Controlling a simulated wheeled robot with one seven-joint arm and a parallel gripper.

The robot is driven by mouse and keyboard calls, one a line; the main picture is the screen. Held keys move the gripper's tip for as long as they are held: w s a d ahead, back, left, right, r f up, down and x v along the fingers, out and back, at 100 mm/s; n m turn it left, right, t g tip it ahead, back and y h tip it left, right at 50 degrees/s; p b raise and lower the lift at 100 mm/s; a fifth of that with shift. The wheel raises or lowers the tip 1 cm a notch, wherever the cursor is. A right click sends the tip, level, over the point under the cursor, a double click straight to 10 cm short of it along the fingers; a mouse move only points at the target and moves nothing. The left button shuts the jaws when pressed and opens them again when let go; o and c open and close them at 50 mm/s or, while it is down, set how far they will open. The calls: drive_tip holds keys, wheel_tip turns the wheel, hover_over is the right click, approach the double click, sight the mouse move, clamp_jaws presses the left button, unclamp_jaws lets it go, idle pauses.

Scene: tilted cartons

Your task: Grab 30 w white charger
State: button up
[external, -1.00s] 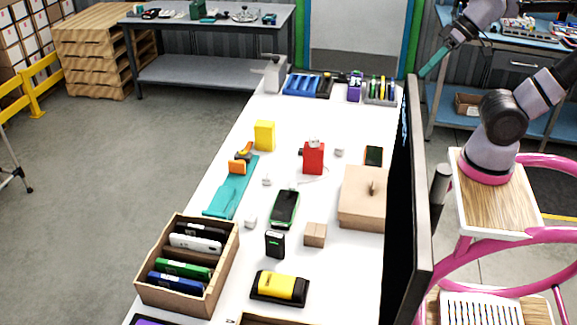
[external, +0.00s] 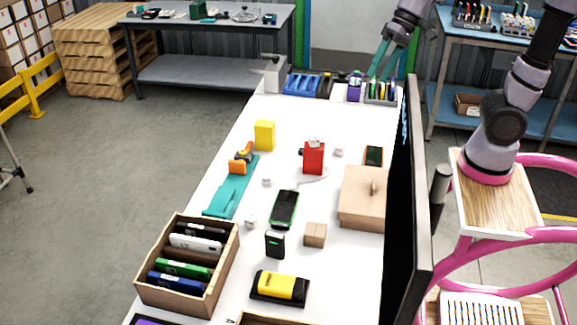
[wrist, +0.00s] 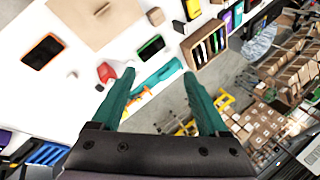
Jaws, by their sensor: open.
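Several small white blocks that look like chargers sit on the white table: one right of the red container (external: 339,151), one left of it (external: 266,182) and one near the carton of devices (external: 250,220). I cannot read any wattage on them. My gripper (external: 380,66) has teal fingers and hangs above the far end of the table, well apart from the blocks. Its fingers are spread and empty in the wrist view (wrist: 160,78).
A red container (external: 314,158), a cardboard box (external: 362,200), a green-edged phone (external: 284,209) and a teal holder (external: 232,192) lie around the blocks. A tall dark monitor (external: 405,210) stands along the right edge. A carton of devices (external: 228,262) stands front left.

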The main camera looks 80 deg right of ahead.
drive_tip(key=w+a+f+m+g+y, duration=0.2)
drive_tip(key=w+f+m, duration=0.1)
drive_tip(key=w+f, duration=0.65)
drive_tip(key=w+a+f+m+g+y, duration=0.1)
drive_tip(key=w+a+f+m+y, duration=0.15)
drive_tip(key=w+f, duration=0.65)
drive_tip(key=w+a+f+m+y, duration=0.1)
drive_tip(key=w+f+m+y, duration=0.15)
drive_tip(key=w+f, duration=0.55)
drive_tip(key=m+y, duration=0.2)
drive_tip(key=m, duration=0.2)
approach(251, 215)
drive_tip(key=shift+d, duration=0.4)
drive_tip(key=shift+a+f, duration=0.1)
drive_tip(key=shift+f, duration=0.1)
drive_tip(key=shift+a+f, duration=0.2)
drive_tip(key=shift+a, duration=0.05)
drive_tip(key=x, duration=1)
clamp_jaws()
